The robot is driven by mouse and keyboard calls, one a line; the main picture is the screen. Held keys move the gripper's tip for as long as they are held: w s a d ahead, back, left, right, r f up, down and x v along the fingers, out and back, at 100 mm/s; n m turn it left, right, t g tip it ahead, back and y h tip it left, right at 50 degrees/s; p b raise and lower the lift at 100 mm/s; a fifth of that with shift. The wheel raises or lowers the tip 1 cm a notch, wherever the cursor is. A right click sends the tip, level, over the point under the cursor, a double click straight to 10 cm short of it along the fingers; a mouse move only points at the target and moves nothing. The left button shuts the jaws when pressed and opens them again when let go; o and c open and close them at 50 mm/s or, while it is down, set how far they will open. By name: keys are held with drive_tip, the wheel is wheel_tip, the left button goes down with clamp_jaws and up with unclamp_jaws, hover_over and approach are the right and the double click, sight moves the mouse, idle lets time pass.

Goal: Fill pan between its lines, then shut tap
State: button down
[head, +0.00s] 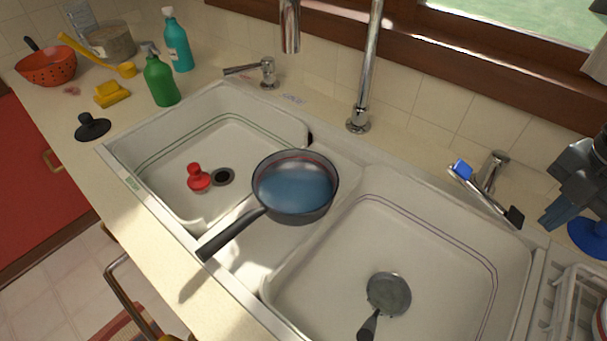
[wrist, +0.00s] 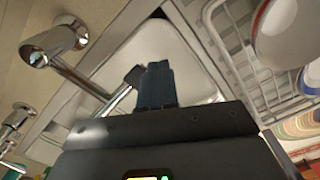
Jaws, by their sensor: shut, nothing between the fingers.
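The dark pan (head: 304,216) sits on the divider between the two sink basins, its handle pointing to the lower left. Bluish water (head: 295,187) fills much of it; a reddish line shows on the inner wall above the water at the back. I cannot make out a second line. The tap spout (head: 290,28) hangs above and behind the pan, with no stream visible. The right tap handle (head: 490,168) has a rod beside it with a blue and a black end; the handle also shows in the wrist view (wrist: 58,40). My gripper (head: 556,215) is shut and empty, right of that handle.
A left tap handle (head: 266,72) stands behind the left basin, which holds a red plug (head: 198,178). A dark-handled strainer or ladle (head: 388,292) lies in the right basin. A dish rack (head: 572,300) stands at the right. Bottles and a red colander (head: 46,66) stand at left.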

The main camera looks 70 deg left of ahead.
wheel_tip(320, 180, up, 6)
drive_tip(key=p, duration=0.4)
idle(0.6)
